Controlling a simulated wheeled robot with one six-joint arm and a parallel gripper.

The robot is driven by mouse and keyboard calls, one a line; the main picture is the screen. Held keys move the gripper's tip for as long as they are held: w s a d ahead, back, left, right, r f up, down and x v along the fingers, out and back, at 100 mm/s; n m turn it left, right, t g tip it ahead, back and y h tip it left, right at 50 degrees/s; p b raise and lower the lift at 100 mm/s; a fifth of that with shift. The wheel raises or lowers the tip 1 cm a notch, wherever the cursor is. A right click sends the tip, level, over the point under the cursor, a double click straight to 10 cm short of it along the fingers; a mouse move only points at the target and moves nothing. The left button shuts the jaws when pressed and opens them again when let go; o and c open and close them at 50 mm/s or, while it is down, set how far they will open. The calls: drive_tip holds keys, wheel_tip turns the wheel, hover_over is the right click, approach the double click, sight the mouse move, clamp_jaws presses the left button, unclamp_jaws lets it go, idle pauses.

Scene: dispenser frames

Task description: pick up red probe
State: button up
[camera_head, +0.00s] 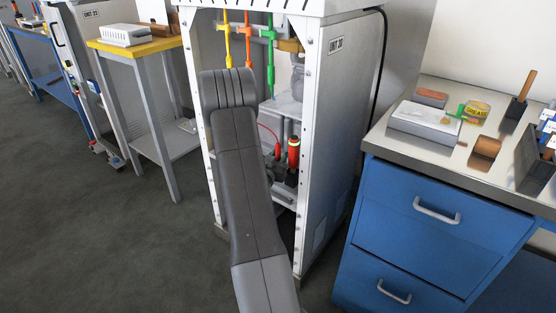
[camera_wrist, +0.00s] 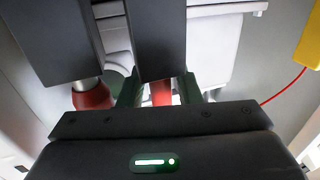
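A slim red probe (camera_head: 277,151) with a thin red cable stands low inside the open dispenser frame in the head view. Right beside it is a thicker red piece with a green band (camera_head: 293,152). My gripper (camera_wrist: 115,76) is open in the wrist view, its two dark fingers apart. A red piece with a pale collar (camera_wrist: 93,97) shows by the left fingertip, and another red piece (camera_wrist: 160,93) shows just past the right fingertip. I cannot tell which of them is the probe. Nothing is visibly clamped. My arm hides most of the gripper in the head view.
The white frame (camera_head: 338,130) has side panels and posts close around my arm. Yellow, orange and green hoses hang inside its top. A blue drawer cabinet (camera_head: 430,225) stands at right, and a yellow-topped table (camera_head: 150,47) at left. The floor at left is clear.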

clamp_jaws()
drive_tip(key=shift+r, duration=0.15)
